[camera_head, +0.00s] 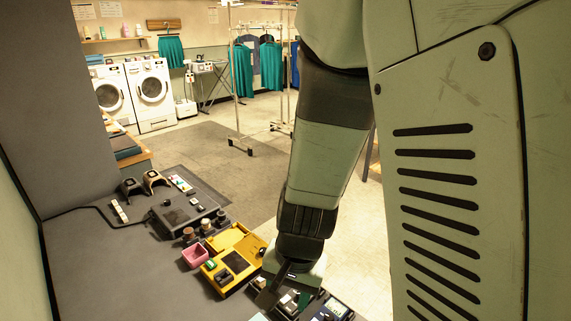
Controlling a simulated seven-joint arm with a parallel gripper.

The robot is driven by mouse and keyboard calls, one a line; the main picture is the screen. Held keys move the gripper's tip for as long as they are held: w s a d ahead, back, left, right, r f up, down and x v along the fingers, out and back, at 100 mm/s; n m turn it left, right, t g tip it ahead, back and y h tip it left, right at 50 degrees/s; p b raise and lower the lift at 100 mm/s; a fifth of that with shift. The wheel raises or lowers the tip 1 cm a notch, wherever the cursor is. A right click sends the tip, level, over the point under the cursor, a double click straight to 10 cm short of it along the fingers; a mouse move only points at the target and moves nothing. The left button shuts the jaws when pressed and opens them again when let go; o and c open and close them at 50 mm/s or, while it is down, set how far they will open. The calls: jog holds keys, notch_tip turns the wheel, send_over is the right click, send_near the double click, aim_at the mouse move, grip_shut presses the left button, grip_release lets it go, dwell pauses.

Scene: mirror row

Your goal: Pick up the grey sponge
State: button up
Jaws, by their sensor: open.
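My gripper (282,293) is low at the bottom centre of the head view, at the end of my arm, with its dark fingers pointing down. It is open. It is over or close beside a dark tray (334,312) holding several small dark and pale items. I cannot pick out the grey sponge with certainty; it may be among these small items or hidden behind my gripper and arm. I cannot tell whether the fingers touch anything.
Left of my gripper stand an open yellow case (236,236), a pink container (195,255) and a dark box (184,214). Several brown-topped pieces stand behind the pink container. The grey surface (120,275) at lower left is clear. Washing machines (151,95) and a clothes rack (237,100) are far back.

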jog(key=shift+m+g+h, duration=0.4)
jog(key=shift+m+h, duration=0.1)
jog(key=shift+h, duration=0.2)
jog(key=f, duration=0.6)
jog(key=s+f, duration=0.1)
jog(key=f, duration=1.1)
jog(key=shift+s+d+f, duration=0.2)
jog(key=shift+s+d, duration=0.05)
jog(key=shift+s, duration=0.15)
grip_shut()
jog(key=shift+r, duration=0.1)
notch_tip(320, 180, up, 10)
jog(key=shift+f, duration=0.1)
